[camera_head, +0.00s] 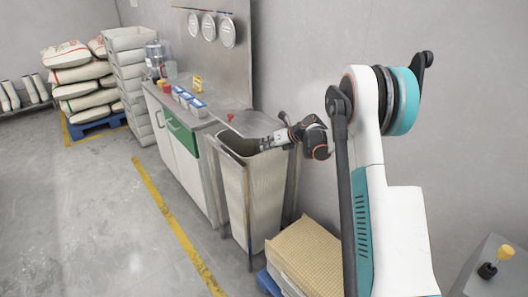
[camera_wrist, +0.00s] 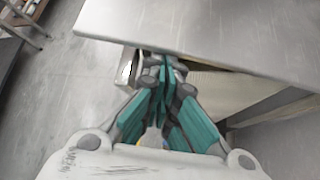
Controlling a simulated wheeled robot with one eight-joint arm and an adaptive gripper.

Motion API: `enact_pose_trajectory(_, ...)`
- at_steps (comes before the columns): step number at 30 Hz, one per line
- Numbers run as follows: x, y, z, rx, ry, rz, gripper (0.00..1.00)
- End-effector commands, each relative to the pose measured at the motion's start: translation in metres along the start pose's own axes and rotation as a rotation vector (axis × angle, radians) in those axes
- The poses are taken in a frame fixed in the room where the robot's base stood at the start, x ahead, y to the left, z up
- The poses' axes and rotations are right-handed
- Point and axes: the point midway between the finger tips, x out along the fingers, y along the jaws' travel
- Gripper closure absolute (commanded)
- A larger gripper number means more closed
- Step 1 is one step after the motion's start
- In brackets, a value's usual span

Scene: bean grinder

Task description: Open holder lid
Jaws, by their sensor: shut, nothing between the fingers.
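The holder (camera_head: 252,205) is a tall pale metal bin at the end of the counter. Its flat grey lid (camera_head: 257,124) looks tilted up at the back, with a dark opening in front of it. In the wrist view the lid (camera_wrist: 215,38) is a broad metal plate across the top. My gripper (camera_head: 263,146) reaches in from the right, at the opening just below the lid. In the wrist view my gripper (camera_wrist: 163,62) is shut and empty, its fingertips at the plate's near edge. Whether they touch the lid's underside is hidden.
A counter (camera_head: 182,125) with a green drawer front (camera_head: 182,137) and small boxes (camera_head: 187,101) stands left of the holder. The wall is close behind; the floor at left is clear.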

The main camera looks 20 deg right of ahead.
Motion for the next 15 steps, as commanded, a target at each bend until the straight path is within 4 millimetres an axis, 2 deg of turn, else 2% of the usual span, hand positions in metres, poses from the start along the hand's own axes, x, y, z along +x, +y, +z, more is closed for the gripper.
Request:
enact_pose_trajectory(1, -0.011, 0.000, 0.014, 0.035, -0.002, 0.024, 1.00)
enact_pose_trajectory(6, -0.039, -0.002, 0.049, 0.140, -0.002, 0.110, 1.00)
enact_pose_trajectory(15, -0.084, -0.025, 0.105, 0.135, -0.002, 0.105, 1.00)
